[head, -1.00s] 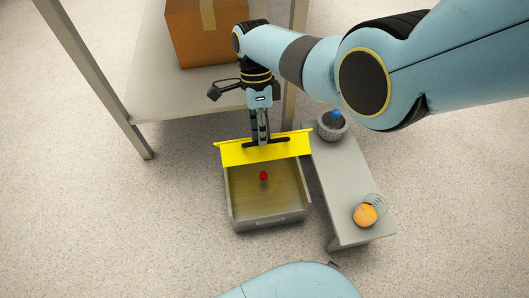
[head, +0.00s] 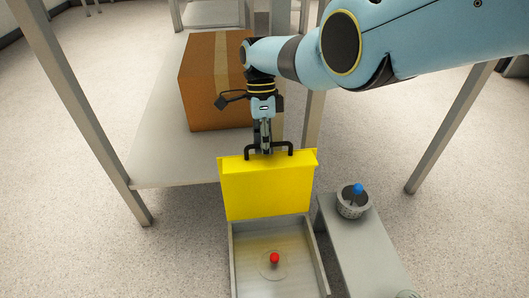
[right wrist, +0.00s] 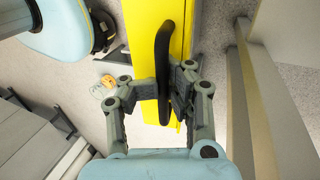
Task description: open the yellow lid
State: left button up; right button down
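The yellow lid (head: 267,192) stands raised, close to upright, at the back edge of an open grey box (head: 322,262). A black bar handle (head: 287,147) sits on the lid's top edge. My right gripper (head: 266,151) is at this handle. In the right wrist view, the fingers of the right gripper (right wrist: 166,92) are closed around the black handle (right wrist: 163,50), with the yellow lid (right wrist: 145,20) behind it. Inside the box is a red-topped item (head: 274,258) on a round clear base. My left gripper is not in view.
A grey bench (head: 365,250) stands right of the box, with a basket (head: 352,204) holding a blue-topped item. A cardboard box (head: 215,90) sits on the shelf (head: 160,150) behind. An orange item (right wrist: 108,81) shows in the right wrist view. Shelf posts stand left and right.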

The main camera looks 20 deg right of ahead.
jog(key=shift+w+d+r, duration=0.1)
jog(key=shift+w+r, duration=0.25)
jog(key=shift+r, duration=0.05)
jog(key=c, duration=1.6)
grip_release()
jog(key=shift+r, duration=0.15)
jog(key=shift+o, duration=1.1)
jog(key=shift+s, duration=0.1)
notch_tip(320, 180, up, 10)
jog(key=shift+f, duration=0.15)
